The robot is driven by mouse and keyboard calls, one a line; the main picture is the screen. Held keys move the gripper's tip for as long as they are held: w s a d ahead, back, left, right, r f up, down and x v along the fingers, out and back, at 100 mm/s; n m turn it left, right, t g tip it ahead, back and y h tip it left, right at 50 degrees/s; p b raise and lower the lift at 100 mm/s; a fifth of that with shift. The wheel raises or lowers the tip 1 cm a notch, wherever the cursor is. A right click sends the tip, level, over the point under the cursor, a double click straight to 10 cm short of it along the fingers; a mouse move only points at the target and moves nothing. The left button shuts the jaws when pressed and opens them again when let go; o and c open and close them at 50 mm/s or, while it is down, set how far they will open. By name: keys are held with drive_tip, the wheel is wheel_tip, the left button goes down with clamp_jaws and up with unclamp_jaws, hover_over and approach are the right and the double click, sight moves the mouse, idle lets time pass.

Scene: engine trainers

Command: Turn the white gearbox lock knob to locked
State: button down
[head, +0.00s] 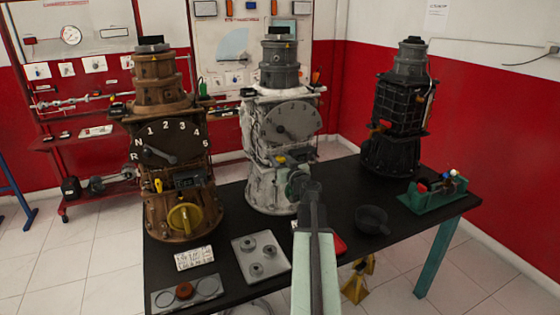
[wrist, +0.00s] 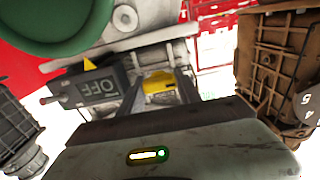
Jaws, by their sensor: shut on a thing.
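The white gearbox (head: 283,121) stands on the table, with a grey numbered dial on its front. Its small yellow lock knob (head: 279,160) shows low on that front, and again between my fingers in the wrist view (wrist: 158,82). My gripper (wrist: 160,92) is shut on the knob, a finger on either side. In the head view my arm rises in front of the gearbox and I cannot make out the fingertips. A dark box marked OFF (wrist: 95,87) sits beside the knob. The knob's lock marking is not readable.
A green handwheel (wrist: 60,22) is close to my gripper. The brown gearbox (head: 160,100) stands left and the black one (head: 400,105) right. A grey plate with round parts (head: 275,265), a dark bowl (head: 371,219) and a green fixture (head: 432,195) lie on the table.

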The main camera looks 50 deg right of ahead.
drive_tip(key=shift+m, duration=0.3)
drive_tip(key=m, duration=0.3)
drive_tip(key=shift+m, duration=0.4)
drive_tip(key=m, duration=0.4)
drive_tip(key=shift+d+f, duration=0.1)
drive_tip(key=shift+d, duration=0.05)
drive_tip(key=m, duration=0.5)
drive_tip(key=shift+s, duration=0.1)
drive_tip(key=shift+f+m, duration=0.15)
drive_tip(key=shift+m, duration=2.05)
drive_tip(key=c, duration=0.8)
unclamp_jaws()
drive_tip(key=shift+c, duration=0.2)
